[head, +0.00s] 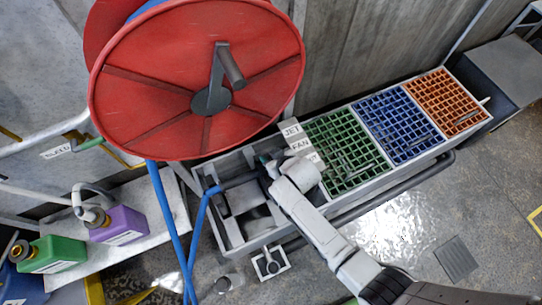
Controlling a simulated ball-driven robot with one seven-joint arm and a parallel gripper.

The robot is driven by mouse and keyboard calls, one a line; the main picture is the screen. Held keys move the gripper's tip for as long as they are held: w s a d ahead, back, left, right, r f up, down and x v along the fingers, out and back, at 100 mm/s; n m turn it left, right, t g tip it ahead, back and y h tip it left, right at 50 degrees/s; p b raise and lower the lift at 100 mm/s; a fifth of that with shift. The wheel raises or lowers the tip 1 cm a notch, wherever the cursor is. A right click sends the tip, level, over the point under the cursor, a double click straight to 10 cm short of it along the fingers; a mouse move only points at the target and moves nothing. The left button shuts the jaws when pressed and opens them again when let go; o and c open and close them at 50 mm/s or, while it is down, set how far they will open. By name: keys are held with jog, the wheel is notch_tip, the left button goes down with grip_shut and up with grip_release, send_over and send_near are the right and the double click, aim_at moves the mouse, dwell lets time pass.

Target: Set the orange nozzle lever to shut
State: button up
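My arm reaches up from the lower right in the head view, and my gripper (268,166) is at the left end of the green grating, beside the white JET and FAN labels. Its fingers are small and partly hidden by my wrist, so I cannot tell whether they are open or shut. A dark tube (238,181) runs from the blue hose to my gripper; whether it is held is unclear. The orange grating (447,101) is at the far right end of the bench, with a pale thin bar (472,114) at its right side. I cannot make out a distinct orange nozzle lever.
A large red hose reel (150,95) stands at the upper left, with a blue hose (170,225) hanging from it. Green (335,140) and blue (385,115) gratings lie along the bench. Purple (120,224) and green (58,254) bottles stand at left.

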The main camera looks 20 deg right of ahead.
grip_shut()
